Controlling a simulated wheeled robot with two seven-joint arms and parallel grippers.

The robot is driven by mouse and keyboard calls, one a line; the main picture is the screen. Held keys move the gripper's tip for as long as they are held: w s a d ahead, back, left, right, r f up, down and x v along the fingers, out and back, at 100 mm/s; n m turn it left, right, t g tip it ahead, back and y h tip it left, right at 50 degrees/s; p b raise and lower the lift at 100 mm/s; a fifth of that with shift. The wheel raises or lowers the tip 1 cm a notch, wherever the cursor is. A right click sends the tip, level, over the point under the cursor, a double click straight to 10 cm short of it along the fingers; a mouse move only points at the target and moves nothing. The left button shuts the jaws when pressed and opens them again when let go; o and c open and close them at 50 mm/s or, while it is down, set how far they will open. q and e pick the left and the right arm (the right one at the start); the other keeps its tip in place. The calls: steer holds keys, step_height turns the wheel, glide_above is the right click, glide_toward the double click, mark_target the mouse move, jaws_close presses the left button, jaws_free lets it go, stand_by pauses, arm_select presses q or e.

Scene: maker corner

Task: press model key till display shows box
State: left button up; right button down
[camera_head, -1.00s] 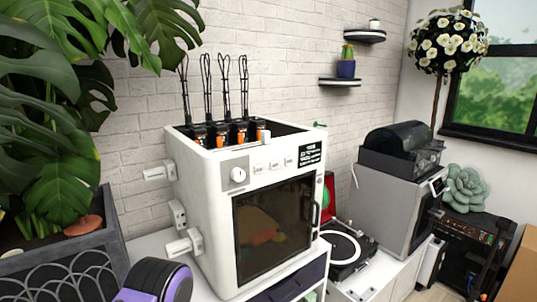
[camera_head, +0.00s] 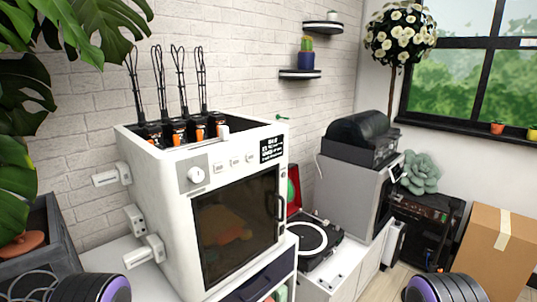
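A white 3D printer (camera_head: 165,215) stands on the cabinet at centre left. Its front has a round knob (camera_head: 196,175), a row of small keys (camera_head: 235,163) and a small black display (camera_head: 271,149) with white text too small to read. An orange and green shape (camera_head: 228,222) shows dimly behind its dark door. The keys' labels are too small to read. My two arms show only as dark rounded parts with purple rings at the bottom edge, left and right. Neither gripper is in view, and nothing of mine touches the printer.
A record player (camera_head: 318,243) and a grey machine with a black top (camera_head: 352,190) stand to the right. A cardboard box (camera_head: 497,250) is at the far right. A large leafy plant in a grey planter (camera_head: 45,235) is at the left. White handles stick out from the printer's left side.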

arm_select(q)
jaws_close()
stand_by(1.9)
